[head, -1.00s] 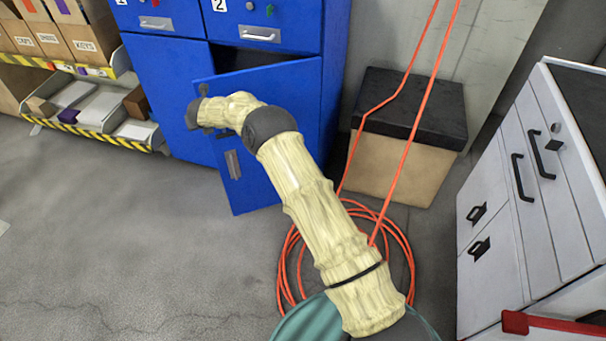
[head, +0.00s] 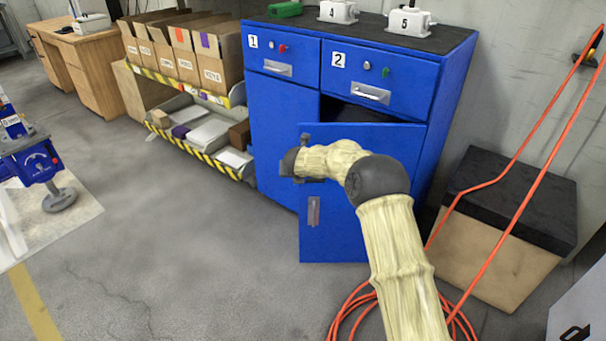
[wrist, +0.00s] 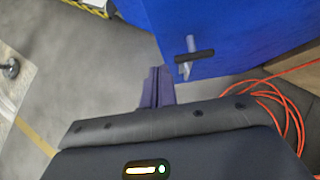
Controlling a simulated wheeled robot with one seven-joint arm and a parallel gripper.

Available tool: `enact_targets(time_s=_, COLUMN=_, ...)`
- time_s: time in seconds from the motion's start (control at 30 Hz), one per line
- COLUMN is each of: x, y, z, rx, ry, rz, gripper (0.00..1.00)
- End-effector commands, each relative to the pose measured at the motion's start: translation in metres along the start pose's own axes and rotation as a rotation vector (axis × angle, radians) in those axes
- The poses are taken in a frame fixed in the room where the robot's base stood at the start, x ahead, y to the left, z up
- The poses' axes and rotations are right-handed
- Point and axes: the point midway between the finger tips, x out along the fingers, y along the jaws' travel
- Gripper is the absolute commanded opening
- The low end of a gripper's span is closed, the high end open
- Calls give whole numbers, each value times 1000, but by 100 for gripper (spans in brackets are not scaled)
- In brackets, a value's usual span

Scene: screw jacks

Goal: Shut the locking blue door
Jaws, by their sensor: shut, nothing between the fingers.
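The blue door (head: 345,235) is the lower right door of the blue cabinet (head: 275,135). It stands ajar, with a dark gap showing above its top edge. Its metal handle (head: 314,211) is near its left, free edge. In the wrist view the door (wrist: 235,30) fills the upper right, and the handle (wrist: 190,58) shows a grey plate with a dark bar across it. My gripper (wrist: 157,88) is shut and empty, left of and below the handle and apart from it. In the head view my arm covers part of the door and its fingers are hard to make out.
A box with a black top (head: 510,200) stands right of the cabinet. An orange cable (head: 520,220) hangs there and coils on the floor. A shelf with cardboard boxes (head: 215,65) is to the left. The grey floor (head: 180,250) before the cabinet is clear.

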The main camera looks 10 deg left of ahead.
Motion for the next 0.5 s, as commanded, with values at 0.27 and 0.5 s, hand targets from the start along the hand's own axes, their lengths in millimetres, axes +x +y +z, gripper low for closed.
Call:
enact_targets(time_s=0.27, x=-49, y=-12, z=4, rx=9, ry=-1, rz=-11, gripper=0)
enact_targets(time_s=0.5, x=-77, y=-12, z=3, rx=10, ry=0, rz=-12, gripper=0)
